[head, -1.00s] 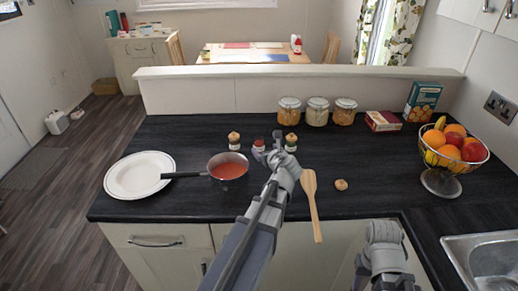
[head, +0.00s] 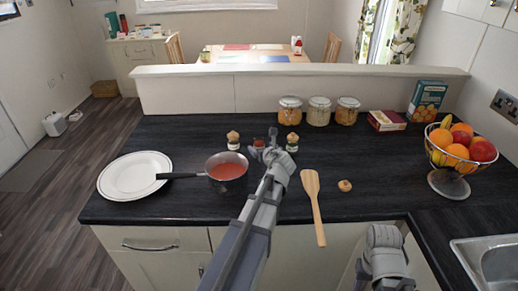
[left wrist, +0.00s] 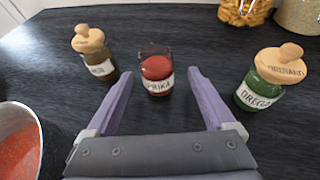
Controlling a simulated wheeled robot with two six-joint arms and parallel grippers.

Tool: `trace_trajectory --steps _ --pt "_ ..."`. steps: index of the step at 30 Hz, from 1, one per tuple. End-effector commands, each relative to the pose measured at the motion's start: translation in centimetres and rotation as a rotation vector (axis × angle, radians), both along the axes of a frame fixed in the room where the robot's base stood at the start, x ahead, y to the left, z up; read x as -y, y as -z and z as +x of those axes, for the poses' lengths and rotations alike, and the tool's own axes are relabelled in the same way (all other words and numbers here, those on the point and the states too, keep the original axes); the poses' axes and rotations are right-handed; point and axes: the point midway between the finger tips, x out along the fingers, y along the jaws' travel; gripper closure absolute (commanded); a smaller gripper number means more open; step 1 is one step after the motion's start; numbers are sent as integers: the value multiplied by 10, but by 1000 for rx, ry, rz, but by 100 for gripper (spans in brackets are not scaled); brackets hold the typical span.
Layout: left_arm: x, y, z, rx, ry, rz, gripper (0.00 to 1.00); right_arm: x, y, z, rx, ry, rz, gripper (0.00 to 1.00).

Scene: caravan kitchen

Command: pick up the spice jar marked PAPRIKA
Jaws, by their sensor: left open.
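The paprika jar (left wrist: 157,75) is a small glass jar of red powder with no lid; the readable part of its label says "PRIKA". In the head view it (head: 259,143) stands between two lidded jars, partly hidden by my gripper. My left gripper (left wrist: 160,88) is open, its purple fingers pointing at the jar from either side, with the jar at or just beyond the fingertips. It also shows in the head view (head: 266,149). Nothing is held. Part of my right arm shows at the lower right, but its gripper does not.
A wooden-lidded jar (left wrist: 93,55) stands left of the paprika, and the oregano jar (left wrist: 262,88) stands right. A saucepan of red sauce (head: 227,172) sits close on the left.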

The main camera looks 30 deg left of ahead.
Motion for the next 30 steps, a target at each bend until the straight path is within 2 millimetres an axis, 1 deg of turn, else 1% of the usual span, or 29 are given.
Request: trace_trajectory --steps 1,3,6,14,30 --pt "-8 6 6 0 -2 0 12 0 6 0 0 0 0 50" --pt "-16 10 12 0 -2 1 12 0 10 0 0 0 0 50" --pt "-25 15 21 0 -1 0 12 0 15 0 0 0 0 50" --pt "-27 14 22 0 0 0 12 0 14 0 0 0 0 50" --pt "-26 14 21 0 0 0 73 0 14 0 0 0 0 50"
